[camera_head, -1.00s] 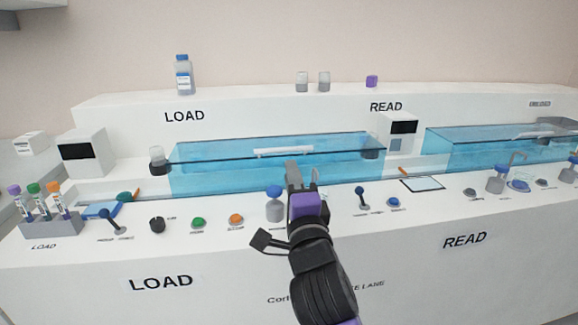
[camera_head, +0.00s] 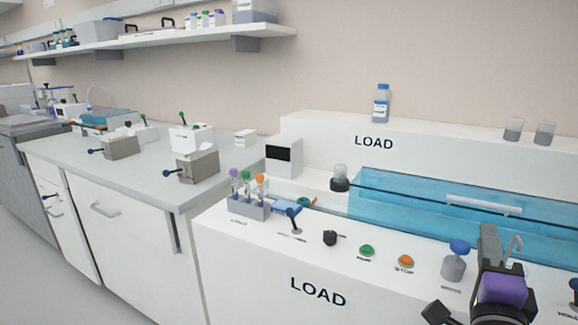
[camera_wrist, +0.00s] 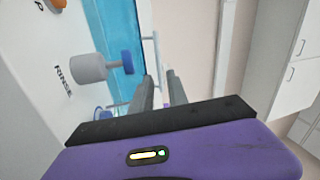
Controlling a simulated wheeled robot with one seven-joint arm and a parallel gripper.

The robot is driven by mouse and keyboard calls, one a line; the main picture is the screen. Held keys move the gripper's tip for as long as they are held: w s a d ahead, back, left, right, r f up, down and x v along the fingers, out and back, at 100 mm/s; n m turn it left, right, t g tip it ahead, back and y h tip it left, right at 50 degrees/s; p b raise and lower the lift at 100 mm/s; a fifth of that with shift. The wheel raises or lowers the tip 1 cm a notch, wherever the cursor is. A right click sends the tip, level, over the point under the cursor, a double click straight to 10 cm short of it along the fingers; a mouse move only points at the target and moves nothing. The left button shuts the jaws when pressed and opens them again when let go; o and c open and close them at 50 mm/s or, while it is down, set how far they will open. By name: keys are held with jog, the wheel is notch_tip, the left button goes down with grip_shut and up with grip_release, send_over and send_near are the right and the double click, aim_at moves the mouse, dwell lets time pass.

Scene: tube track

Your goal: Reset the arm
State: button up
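My gripper (camera_head: 489,240) shows at the lower right in the head view, a dark gripper with a purple body, in front of the blue-covered track. In the wrist view its two grey fingers (camera_wrist: 160,90) stand apart with nothing between them, so it is open and empty. A grey dispenser with a blue knob (camera_head: 455,262) stands on the LOAD console (camera_head: 262,290), just left of my gripper in the head view. The same dispenser shows left of the fingers in the wrist view (camera_wrist: 90,67).
A rack of capped tubes (camera_head: 248,208) sits at the console's left end. A green button (camera_head: 367,251) and an orange STOP button (camera_head: 405,262) lie along its front. A grey bench (camera_head: 60,150) with small devices stands at left. A blue transparent cover (camera_head: 420,215) runs over the track.

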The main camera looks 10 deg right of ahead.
jog(key=s+a+f+n+t+y, duration=0.2)
jog(key=s+a+f+n+y, duration=0.35)
jog(key=n, duration=0.45)
jog(key=s+a+f+n+t+y, duration=0.1)
jog(key=s+a+f+n+y, duration=0.3)
jog(key=a+n, duration=0.4)
jog(key=s+a+f+n+g+y, duration=0.1)
jog(key=s+f+n+g, duration=0.1)
jog(key=s+f, duration=0.45)
jog(key=s+a+f+n+g, duration=0.1)
jog(key=s+a+f+g, duration=0.15)
jog(key=s, duration=0.75)
jog(key=s+f+n+g+y, duration=0.1)
jog(key=s+f+n, duration=0.1)
jog(key=s+f, duration=0.45)
notch_tip(320, 180, up, 28)
jog(key=s+p, duration=0.1)
jog(key=p, duration=2.4)
jog(key=shift+s+a+f+p, duration=0.15)
jog(key=shift+s+f+p, duration=0.05)
jog(key=shift+s+p, duration=0.15)
